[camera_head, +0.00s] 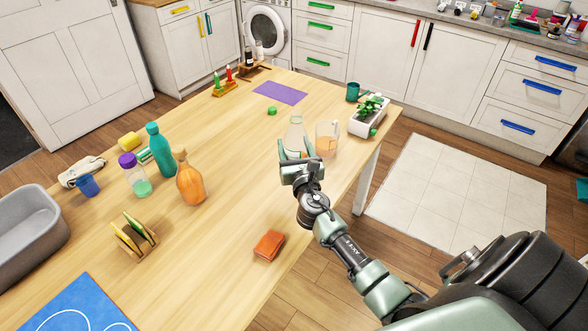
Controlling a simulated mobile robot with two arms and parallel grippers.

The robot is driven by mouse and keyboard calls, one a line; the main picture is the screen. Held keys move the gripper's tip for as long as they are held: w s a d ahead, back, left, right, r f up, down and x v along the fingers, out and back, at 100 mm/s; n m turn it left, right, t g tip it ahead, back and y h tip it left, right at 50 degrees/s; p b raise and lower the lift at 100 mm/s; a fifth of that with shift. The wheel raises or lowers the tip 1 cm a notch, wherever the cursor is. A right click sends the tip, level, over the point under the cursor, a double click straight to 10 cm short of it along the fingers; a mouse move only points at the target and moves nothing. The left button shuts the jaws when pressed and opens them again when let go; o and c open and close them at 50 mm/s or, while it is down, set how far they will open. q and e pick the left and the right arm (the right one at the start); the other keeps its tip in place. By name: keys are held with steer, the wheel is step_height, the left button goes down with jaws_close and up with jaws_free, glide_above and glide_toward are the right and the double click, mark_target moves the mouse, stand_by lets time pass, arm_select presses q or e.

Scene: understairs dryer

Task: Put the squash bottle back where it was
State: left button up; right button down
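A pale clear bottle (295,132) stands upright near the table's right edge. My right gripper (293,149) has its fingers on either side of the bottle's lower part and appears shut on it. The gripper hides the bottle's base, so I cannot tell whether it touches the table. No readable label shows which bottle is the squash bottle. A clear jug (327,139) with orange liquid stands just right of the held bottle. My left gripper is not in view.
A loose green cap (272,111), purple mat (280,93) and planter (368,117) are nearby. A teal bottle (159,150), purple-capped bottle (134,176) and toast rack (134,236) stand left. An orange sponge (268,245) lies near the front edge. The table's middle is clear.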

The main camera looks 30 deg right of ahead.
steer(key=shift+d+f+b, duration=0.1)
steer(key=shift+f+b, duration=0.2)
steer(key=shift+f, duration=0.65)
steer(key=shift+f+b, duration=1.25)
steer(key=shift+f, duration=0.8)
steer(key=shift+f, duration=0.2)
steer(key=shift+c, duration=2.2)
jaws_free()
